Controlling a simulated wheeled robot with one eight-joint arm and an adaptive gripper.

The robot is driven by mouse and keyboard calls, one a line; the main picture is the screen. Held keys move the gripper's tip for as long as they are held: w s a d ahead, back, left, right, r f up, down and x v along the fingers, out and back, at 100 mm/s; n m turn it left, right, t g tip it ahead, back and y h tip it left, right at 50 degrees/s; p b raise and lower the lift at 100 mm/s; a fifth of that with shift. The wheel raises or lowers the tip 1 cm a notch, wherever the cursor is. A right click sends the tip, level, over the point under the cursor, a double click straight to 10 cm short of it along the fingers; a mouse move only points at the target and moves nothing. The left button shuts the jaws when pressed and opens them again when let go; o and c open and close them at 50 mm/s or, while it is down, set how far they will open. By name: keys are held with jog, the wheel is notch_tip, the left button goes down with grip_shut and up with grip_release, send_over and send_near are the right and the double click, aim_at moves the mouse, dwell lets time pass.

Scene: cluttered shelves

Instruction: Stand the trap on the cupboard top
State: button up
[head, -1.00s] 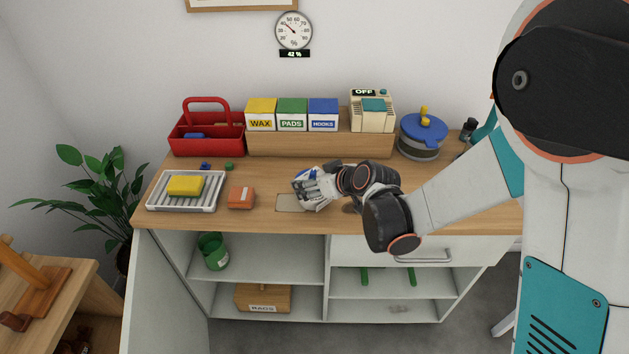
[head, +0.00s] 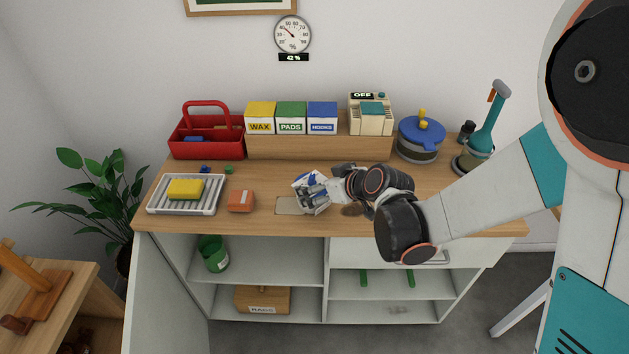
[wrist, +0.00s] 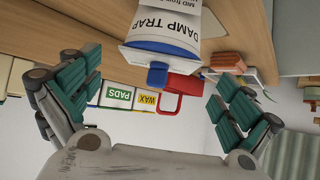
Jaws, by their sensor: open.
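The damp trap is a white body with dark "DAMP TRAP" lettering and a blue end with a blue tab. In the wrist view the trap (wrist: 165,35) is ahead of my gripper (wrist: 158,95), centred between the spread teal fingers, its blue end towards me. In the head view the trap (head: 302,179) shows only partly behind my gripper (head: 313,197), low over the cupboard top (head: 255,216). My gripper is open, with a gap to each side of the trap in the wrist view. Whether the trap lies or stands is hard to tell.
A pale rectangle (head: 290,206) marks the wood by the gripper. An orange block (head: 241,201) and a rack (head: 211,202) with a yellow sponge (head: 185,189) are left. A red caddy (head: 207,149), boxes (head: 291,118) and a blue-lidded pot (head: 421,139) stand behind. Bare wood lies in front.

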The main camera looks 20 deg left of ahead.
jog(key=p+v, duration=0.1)
jog(key=v, duration=0.7)
jog(key=shift+p, duration=0.4)
